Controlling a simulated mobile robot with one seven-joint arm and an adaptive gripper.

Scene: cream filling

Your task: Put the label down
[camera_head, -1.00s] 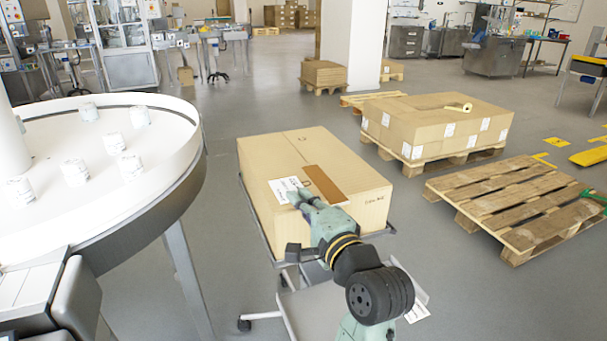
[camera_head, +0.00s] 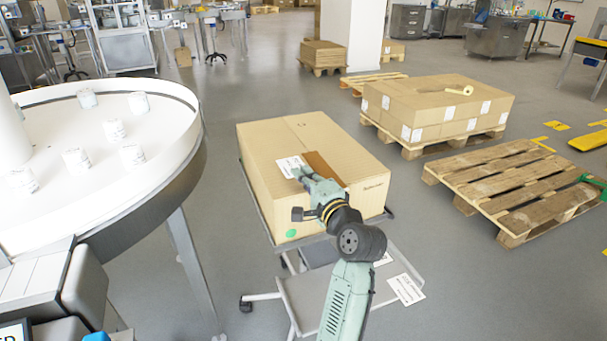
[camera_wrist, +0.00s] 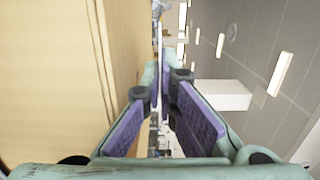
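The white printed label (camera_head: 290,166) is at the tips of my gripper (camera_head: 302,172), over the left part of the top of a large cardboard box (camera_head: 275,140). In the wrist view, the two purple-padded fingers of my gripper (camera_wrist: 160,72) come almost together at the tips, with a thin edge between them. The gripper is shut on the label. The box's surface (camera_wrist: 60,70) fills the left of the wrist view. I cannot tell whether the label touches the box top.
A brown patch (camera_head: 325,168) is on the box top beside my gripper. The box stands on a cart (camera_head: 295,300), with another printed sheet (camera_head: 407,289) lower down. A round white table (camera_head: 80,130) with several white containers is at left; an empty pallet (camera_head: 515,190) is at right.

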